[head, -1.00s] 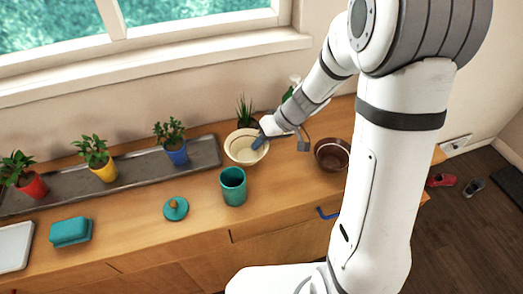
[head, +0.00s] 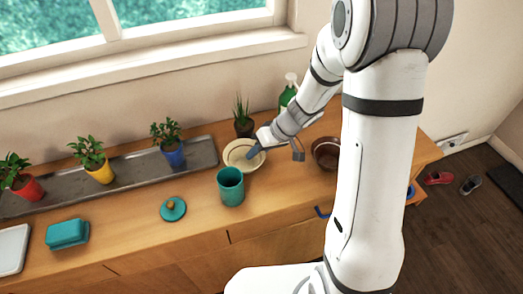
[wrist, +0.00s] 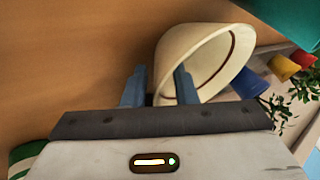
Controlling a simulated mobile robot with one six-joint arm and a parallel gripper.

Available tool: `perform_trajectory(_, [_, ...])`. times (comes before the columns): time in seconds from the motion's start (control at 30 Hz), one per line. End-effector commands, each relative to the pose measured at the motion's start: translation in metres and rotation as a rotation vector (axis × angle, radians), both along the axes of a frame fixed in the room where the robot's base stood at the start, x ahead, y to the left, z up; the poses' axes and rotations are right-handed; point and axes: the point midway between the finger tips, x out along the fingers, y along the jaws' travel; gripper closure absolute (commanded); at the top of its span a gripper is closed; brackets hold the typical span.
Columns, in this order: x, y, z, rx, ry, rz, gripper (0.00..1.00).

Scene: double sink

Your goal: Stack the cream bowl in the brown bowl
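The cream bowl (head: 233,163) sits on the wooden counter in the head view, left of the brown bowl (head: 326,160). My gripper (head: 259,149) is at its right side, with a blue fingertip reaching over the rim. In the wrist view, my gripper (wrist: 160,85) has its two blue fingers apart. One finger overlaps the mouth of the cream bowl (wrist: 215,45) and the other is outside it, with a small gap showing beside the wall. The brown bowl stands further right, partly hidden by my arm, and looks empty.
A teal cup (head: 230,188) stands just in front of the cream bowl. A spiky plant (head: 243,120) and a green spray bottle (head: 287,94) stand behind. A teal lid (head: 172,210) lies left. Potted plants stand on a grey tray (head: 130,170).

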Motion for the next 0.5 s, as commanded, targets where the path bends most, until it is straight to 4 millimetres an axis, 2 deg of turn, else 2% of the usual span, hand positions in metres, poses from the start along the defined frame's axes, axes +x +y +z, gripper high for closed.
perform_trajectory(0.33, [0.000, 0.000, 0.004, -0.001, 0.000, 0.000, 0.73])
perform_trajectory(0.5, [-0.001, -0.017, 0.027, -0.001, -0.008, -0.002, 0.73])
